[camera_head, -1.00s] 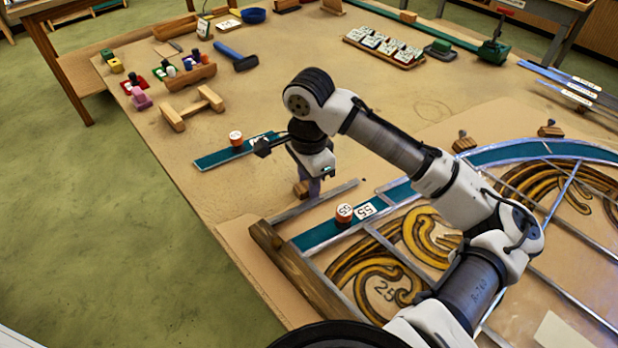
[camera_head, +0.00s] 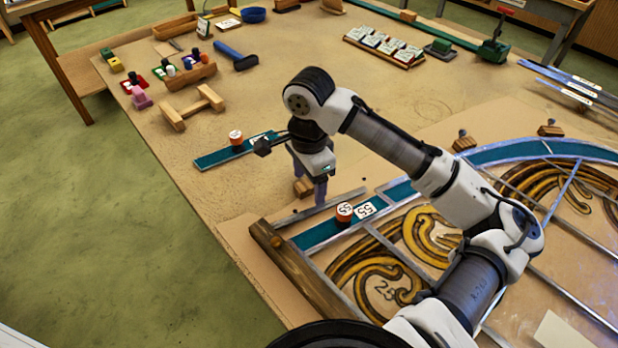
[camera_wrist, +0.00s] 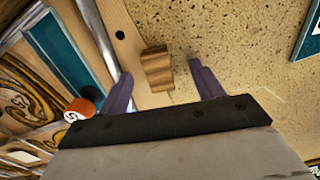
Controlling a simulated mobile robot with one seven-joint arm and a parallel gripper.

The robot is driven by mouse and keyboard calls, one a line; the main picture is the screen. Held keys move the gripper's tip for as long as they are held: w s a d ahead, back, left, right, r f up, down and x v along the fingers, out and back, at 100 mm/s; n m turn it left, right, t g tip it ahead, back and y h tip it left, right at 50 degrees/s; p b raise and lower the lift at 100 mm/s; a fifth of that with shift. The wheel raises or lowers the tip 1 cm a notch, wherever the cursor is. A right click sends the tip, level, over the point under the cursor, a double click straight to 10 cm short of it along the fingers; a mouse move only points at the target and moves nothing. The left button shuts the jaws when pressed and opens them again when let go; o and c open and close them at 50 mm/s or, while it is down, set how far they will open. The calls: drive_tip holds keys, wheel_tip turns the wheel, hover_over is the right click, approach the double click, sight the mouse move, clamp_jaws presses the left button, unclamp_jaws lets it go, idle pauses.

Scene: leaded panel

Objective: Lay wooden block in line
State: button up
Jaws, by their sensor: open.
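A small wooden block (camera_head: 303,187) lies on the table beside the near left part of the leaded panel. It also shows in the wrist view (camera_wrist: 157,68), between and just beyond the fingertips. My gripper (camera_head: 309,189) points down over the block, its two purple fingers apart. In the wrist view the fingers stand on either side of the block with gaps, and nothing is held. The leaded panel (camera_head: 445,235) has teal border pieces, yellow scrolls and grey lead strips. A brown wooden bar (camera_head: 305,275) runs along its left edge.
Another weight (camera_head: 236,138) stands on a loose teal strip (camera_head: 218,157) to the left. A wooden stand (camera_head: 193,108) and a blue hammer (camera_head: 237,57) lie farther back.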

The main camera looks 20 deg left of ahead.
drive_tip(key=o, duration=0.6)
drive_tip(key=shift+c, duration=0.2)
wheel_tip(320, 180, up, 14)
drive_tip(key=shift+b, duration=0.4)
